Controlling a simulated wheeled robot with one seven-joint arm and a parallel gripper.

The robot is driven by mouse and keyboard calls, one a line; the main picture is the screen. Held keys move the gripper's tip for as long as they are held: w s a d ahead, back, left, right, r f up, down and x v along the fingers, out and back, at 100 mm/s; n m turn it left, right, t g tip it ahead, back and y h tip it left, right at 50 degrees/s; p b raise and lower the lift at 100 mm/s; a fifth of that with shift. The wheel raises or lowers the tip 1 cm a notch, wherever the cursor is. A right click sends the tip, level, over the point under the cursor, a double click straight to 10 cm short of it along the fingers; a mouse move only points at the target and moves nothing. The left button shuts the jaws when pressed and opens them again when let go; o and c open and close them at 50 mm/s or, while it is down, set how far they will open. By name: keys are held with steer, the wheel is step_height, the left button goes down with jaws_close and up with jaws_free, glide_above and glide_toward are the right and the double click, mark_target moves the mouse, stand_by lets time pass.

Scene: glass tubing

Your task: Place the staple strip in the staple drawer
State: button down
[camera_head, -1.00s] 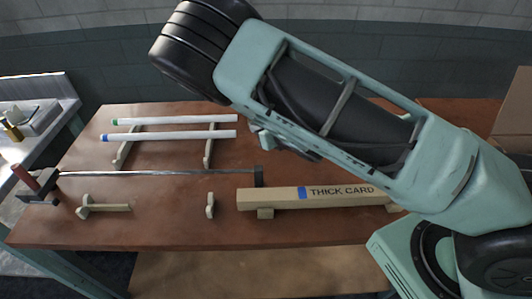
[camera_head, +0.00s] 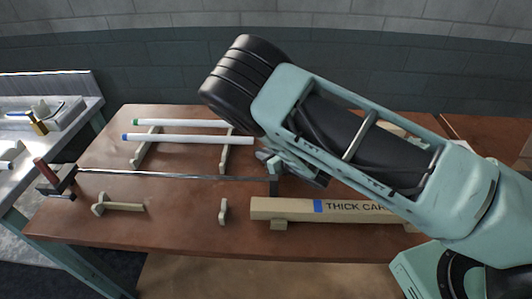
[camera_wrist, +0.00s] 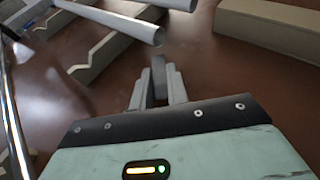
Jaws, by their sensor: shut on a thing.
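My gripper (camera_wrist: 156,88) shows in the wrist view with its two grey fingers close together. They are shut on a narrow dark-grey piece (camera_wrist: 159,76), which stands up between them. It may be the staple strip, but I cannot tell. In the head view my gripper (camera_head: 290,165) is partly hidden by my arm, above the wooden table and near the right end of the white tubes. The held piece cannot be made out there. I cannot pick out a staple drawer in either view.
Two white tubes, one green-ended (camera_head: 178,123) and one blue-ended (camera_head: 190,138), rest on notched supports. A "THICK CARD" box (camera_head: 285,208) is at the front right. A grey bench (camera_head: 25,205) stands left.

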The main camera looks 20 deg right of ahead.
steer(key=shift+f, duration=0.2)
steer(key=c, duration=1.4)
jaws_free()
steer(key=shift+o, duration=0.2)
steer(key=shift+r, duration=0.1)
